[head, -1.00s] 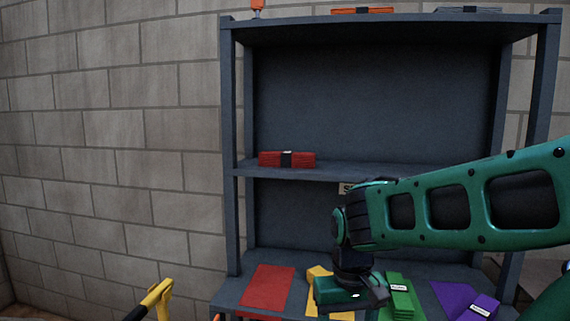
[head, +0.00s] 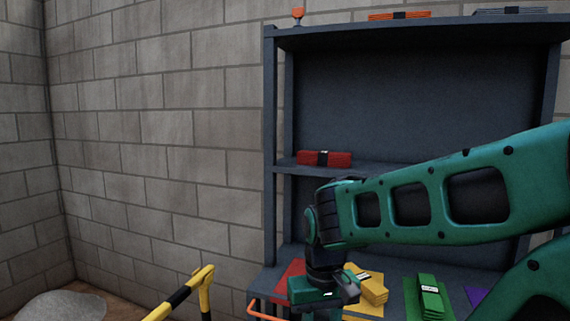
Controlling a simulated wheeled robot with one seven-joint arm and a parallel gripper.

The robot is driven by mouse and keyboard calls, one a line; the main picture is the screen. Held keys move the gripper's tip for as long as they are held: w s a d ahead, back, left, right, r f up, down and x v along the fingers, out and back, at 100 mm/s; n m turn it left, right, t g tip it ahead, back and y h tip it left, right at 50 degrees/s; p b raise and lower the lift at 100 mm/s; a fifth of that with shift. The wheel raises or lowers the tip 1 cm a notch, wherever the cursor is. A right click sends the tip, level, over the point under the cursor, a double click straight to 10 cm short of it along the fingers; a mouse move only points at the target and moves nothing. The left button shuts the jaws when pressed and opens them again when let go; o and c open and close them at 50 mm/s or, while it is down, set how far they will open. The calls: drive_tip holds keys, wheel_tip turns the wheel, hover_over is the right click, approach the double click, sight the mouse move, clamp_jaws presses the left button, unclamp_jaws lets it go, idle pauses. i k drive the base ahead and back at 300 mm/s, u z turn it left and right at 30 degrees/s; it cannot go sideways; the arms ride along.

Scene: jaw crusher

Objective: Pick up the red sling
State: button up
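The red sling (head: 325,158) is a folded red bundle with a dark band and a pale label around its middle. It lies on the middle shelf of the grey rack (head: 270,150), near that shelf's left end. My green arm crosses the right side of the head view. Its wrist hangs in front of the rack, below and in front of the red sling, clear of it. My gripper (head: 322,310) is at the lower edge of the picture, over the lower shelf, with its fingers mostly cut off. Whether it is open or shut does not show.
The lower shelf holds a red mat (head: 290,277), a yellow sling (head: 372,288), a green sling (head: 430,297) and a purple mat (head: 475,296). An orange sling (head: 399,15) lies on top. A yellow-black barrier (head: 186,290) stands at lower left, beside open floor.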

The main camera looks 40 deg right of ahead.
sight(325, 158)
drive_tip(key=u, duration=1.6)
drive_tip(key=i, duration=1.25)
drive_tip(key=z, duration=2.6)
drive_tip(key=i, duration=0.15)
drive_tip(key=z, duration=1.7)
